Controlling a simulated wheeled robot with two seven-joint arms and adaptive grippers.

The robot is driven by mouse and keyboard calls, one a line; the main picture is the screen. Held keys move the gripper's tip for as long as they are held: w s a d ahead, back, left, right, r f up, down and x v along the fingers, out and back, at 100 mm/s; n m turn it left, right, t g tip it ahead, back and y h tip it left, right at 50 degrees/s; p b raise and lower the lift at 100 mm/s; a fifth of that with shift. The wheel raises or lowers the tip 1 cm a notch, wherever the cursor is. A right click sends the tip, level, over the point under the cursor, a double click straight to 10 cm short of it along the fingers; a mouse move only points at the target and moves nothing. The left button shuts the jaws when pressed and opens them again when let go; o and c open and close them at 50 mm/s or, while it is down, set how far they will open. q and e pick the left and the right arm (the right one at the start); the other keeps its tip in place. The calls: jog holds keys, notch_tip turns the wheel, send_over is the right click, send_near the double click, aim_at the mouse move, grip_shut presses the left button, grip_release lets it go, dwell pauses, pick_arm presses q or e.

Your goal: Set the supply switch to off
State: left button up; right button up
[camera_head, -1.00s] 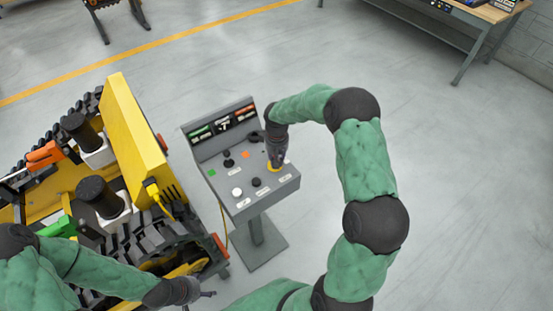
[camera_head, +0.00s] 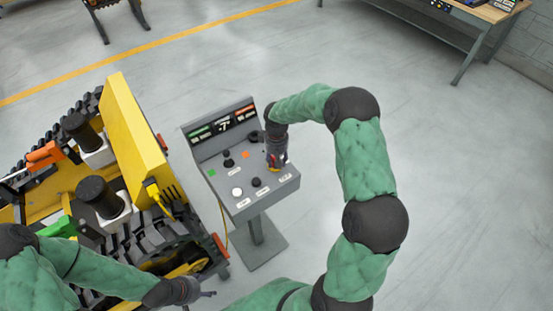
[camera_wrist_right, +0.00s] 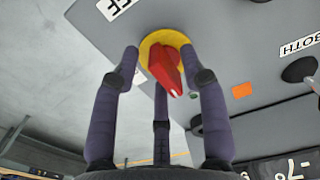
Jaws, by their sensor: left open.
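The supply switch is probably the red handle (camera_wrist_right: 165,68) on a yellow disc (camera_wrist_right: 158,42) on the grey control panel (camera_head: 222,187). My right gripper (camera_head: 276,168) is over the panel's right part, at this switch, and hides most of it in the head view. In the right wrist view, my right gripper's fingers (camera_wrist_right: 159,62) stand around the red handle with gaps at the sides, so it looks open. Any contact with the handle is unclear. My left gripper (camera_head: 205,294) is open and empty, low in the head view beside the yellow carrier.
The panel also carries an orange patch (camera_head: 245,155), a green patch (camera_head: 211,172), a white button (camera_head: 237,191) and several black knobs. The yellow tracked carrier (camera_head: 135,140) stands close on the left. A workbench (camera_head: 480,12) is far back right. The floor right of my right arm is clear.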

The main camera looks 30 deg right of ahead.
notch_tip(320, 180, up, 12)
dwell(0.6)
jog(key=shift+f, duration=0.1)
dwell(0.4)
